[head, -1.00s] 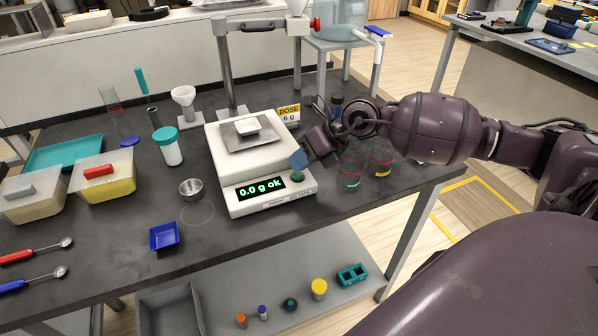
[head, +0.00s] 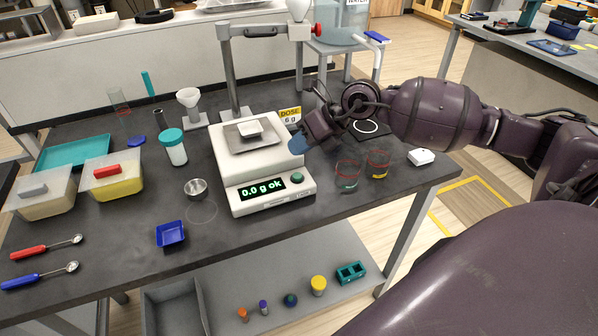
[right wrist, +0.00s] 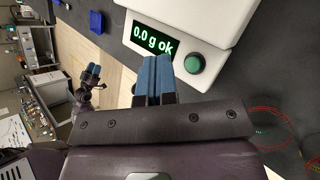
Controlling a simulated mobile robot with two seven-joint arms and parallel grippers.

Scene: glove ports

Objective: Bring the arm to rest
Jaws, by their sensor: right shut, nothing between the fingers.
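My right gripper (head: 299,144) is shut and empty, its blue fingertips above the right side of the white scale (head: 262,180). In the right wrist view the blue fingers (right wrist: 153,78) lie together, with the scale's green button (right wrist: 194,63) beside them in the picture. The fingers look clear of the button. The scale's display (head: 262,190) reads "0.0 g ok", and a small white dish (head: 250,129) sits on its pan. My left gripper (right wrist: 93,72) shows small in the right wrist view; its opening is too small to judge.
Two glass beakers (head: 347,175) with red rims stand right of the scale, below my right arm. A stand post (head: 229,70) rises behind the scale. A blue tray (head: 171,234), a metal cup (head: 196,188) and lidded tubs (head: 112,180) are left.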

